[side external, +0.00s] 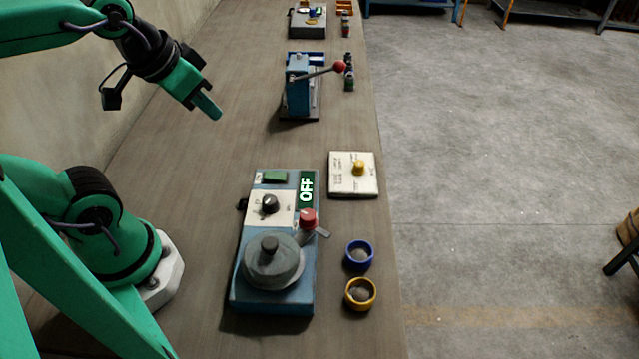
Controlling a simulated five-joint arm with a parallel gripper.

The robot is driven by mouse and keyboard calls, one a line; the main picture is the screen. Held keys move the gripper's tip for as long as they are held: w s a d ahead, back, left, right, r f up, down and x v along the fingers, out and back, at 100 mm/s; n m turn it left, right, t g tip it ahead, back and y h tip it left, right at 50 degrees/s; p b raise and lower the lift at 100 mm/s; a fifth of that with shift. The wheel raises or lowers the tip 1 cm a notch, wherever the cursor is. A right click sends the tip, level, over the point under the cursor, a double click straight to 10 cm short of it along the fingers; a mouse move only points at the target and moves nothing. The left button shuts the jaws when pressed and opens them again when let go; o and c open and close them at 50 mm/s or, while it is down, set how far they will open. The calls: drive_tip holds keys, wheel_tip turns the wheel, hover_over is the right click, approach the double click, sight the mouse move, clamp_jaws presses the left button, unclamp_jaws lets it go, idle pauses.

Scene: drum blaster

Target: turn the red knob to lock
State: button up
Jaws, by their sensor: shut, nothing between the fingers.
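The red knob (308,218) sits on the right side of a blue machine (307,270), with a small grey lever at its base. Its markings are too small to read. The machine also has a round grey drum lid (273,262), a black knob (269,204) on a white panel, and a green sign (306,187) reading OFF. My gripper (211,108) is shut and empty. It hangs above the bench at the upper left, well apart from the machine and the red knob.
A blue ring-shaped cup (359,254) and a yellow one (361,293) stand right of the machine. A white card with a yellow knob (359,168) lies behind them. A blue lever press (299,85) stands farther back. The bench's right edge drops to the floor.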

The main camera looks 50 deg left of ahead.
drive_tip(key=o, duration=0.7)
drive_tip(key=shift+w+d, duration=0.1)
drive_tip(key=o, duration=0.3)
drive_tip(key=shift+w+d, duration=0.15)
drive_tip(key=n+g, duration=0.5)
drive_tip(key=g, duration=0.1)
hover_over(308, 214)
wheel_tip(308, 214, down, 8)
drive_tip(key=shift+r, duration=0.1)
drive_tip(key=shift+f, duration=0.2)
drive_tip(key=shift+f, duration=3.75)
drive_tip(key=shift+m, duration=0.3)
drive_tip(key=c, duration=1)
